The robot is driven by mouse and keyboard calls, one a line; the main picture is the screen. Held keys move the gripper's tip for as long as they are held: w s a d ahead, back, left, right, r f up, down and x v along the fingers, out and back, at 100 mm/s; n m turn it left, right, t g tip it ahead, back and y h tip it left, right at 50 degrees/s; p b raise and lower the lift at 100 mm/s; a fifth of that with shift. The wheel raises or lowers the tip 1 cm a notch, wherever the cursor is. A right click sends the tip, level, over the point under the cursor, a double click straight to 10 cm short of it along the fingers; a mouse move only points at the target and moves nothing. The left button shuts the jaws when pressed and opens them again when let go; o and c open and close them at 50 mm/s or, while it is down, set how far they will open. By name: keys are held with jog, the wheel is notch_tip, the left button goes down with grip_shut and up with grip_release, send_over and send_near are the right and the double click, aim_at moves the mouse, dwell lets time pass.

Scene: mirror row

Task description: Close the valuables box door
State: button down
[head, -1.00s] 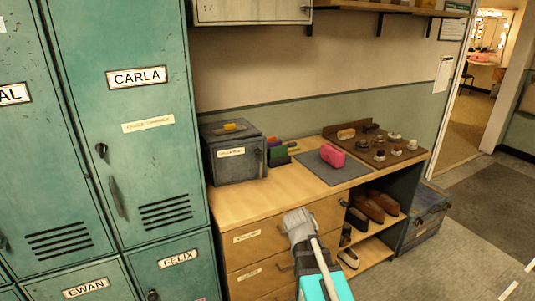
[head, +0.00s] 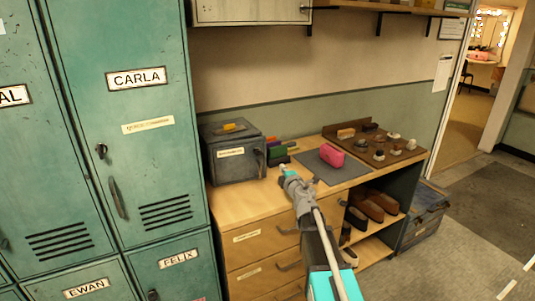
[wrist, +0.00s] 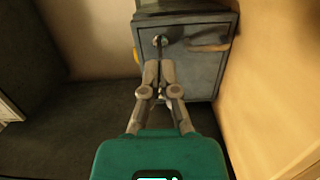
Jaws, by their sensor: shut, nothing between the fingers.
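The grey valuables box (head: 222,172) stands on the desk beside the lockers, with a pale label and a dark handle on its front. I cannot tell whether its door is fully flush or slightly ajar. In the wrist view my fingertips (wrist: 158,66) are together, over the picture of a grey box face (wrist: 205,75) with a round lock and a handle. I cannot tell whether they touch it.
The wooden desk (head: 230,206) also holds a dark mat (head: 345,176) with a pink case (head: 332,155) and a brown tray of small items. Upright colored items (head: 278,152) stand right of the box. Green lockers (head: 150,90) rise at the left.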

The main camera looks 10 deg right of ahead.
aim_at(265, 148)
jog(key=shift+w+a+f+n+y, duration=0.1)
jog(key=shift+a+n+y, duration=0.2)
jog(key=shift+n+y, duration=0.15)
jog(key=w+a, duration=0.2)
jog(key=w, duration=1.1)
jog(key=shift+w+a, duration=0.3)
jog(key=shift+w, duration=0.05)
jog(key=w, duration=0.3)
jog(key=shift+w+a, duration=0.25)
jog(key=shift+a, duration=0.05)
dwell(0.4)
